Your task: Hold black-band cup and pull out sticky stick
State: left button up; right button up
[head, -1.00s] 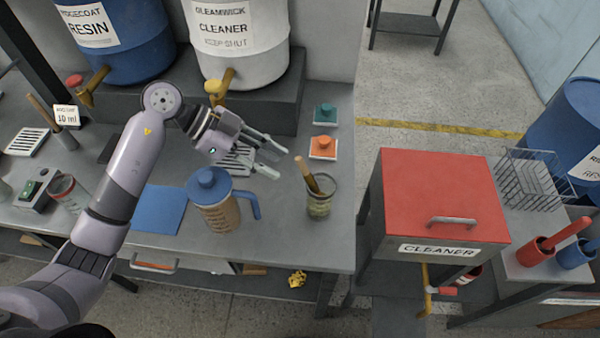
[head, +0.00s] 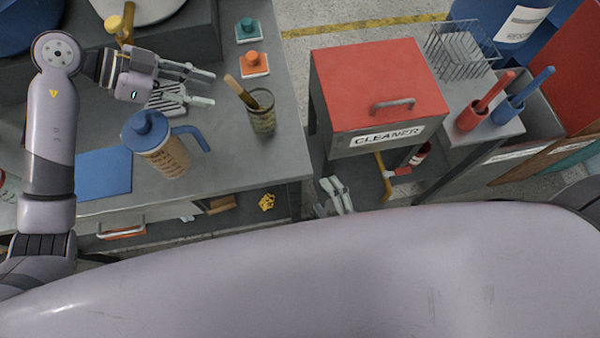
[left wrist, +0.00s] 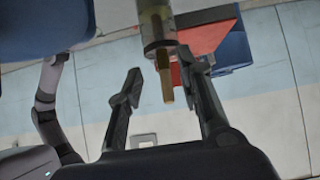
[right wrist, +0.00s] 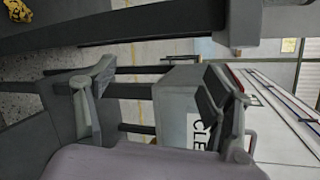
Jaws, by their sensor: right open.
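The glass cup (head: 262,118) with a dark band at its rim stands near the right end of the grey bench (head: 225,170). A brown wooden stick (head: 240,92) leans in it, its upper end sticking out to the left. In the left wrist view the cup (left wrist: 153,22) appears inverted, with the stick (left wrist: 166,88) protruding between the finger lines. My left gripper (head: 212,88) is open and empty, left of the cup and apart from it. My right gripper (head: 337,195) is open and empty, low beyond the bench's right end; its spread fingers show in the right wrist view (right wrist: 155,80).
A blue-lidded jug (head: 165,155) stands left of the cup, near the left gripper. Orange (head: 255,66) and green (head: 249,31) knobbed blocks lie behind. A red-topped cleaner cabinet (head: 375,85) stands right of the bench, across a gap.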

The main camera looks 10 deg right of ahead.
aim_at(262, 114)
jog(key=w+a+r+m+t+y, duration=0.1)
jog(key=a+r+m+t, duration=0.15)
jog(key=r+m, duration=0.45)
jog(key=w+a+r+m+t, duration=0.1)
jog(key=a+r+m, duration=0.3)
jog(key=r+m, duration=0.3)
jog(key=shift+n+g, duration=0.25)
jog(key=shift+n, duration=0.05)
jog(key=x, duration=1.6)
jog(key=shift+w+r, duration=0.3)
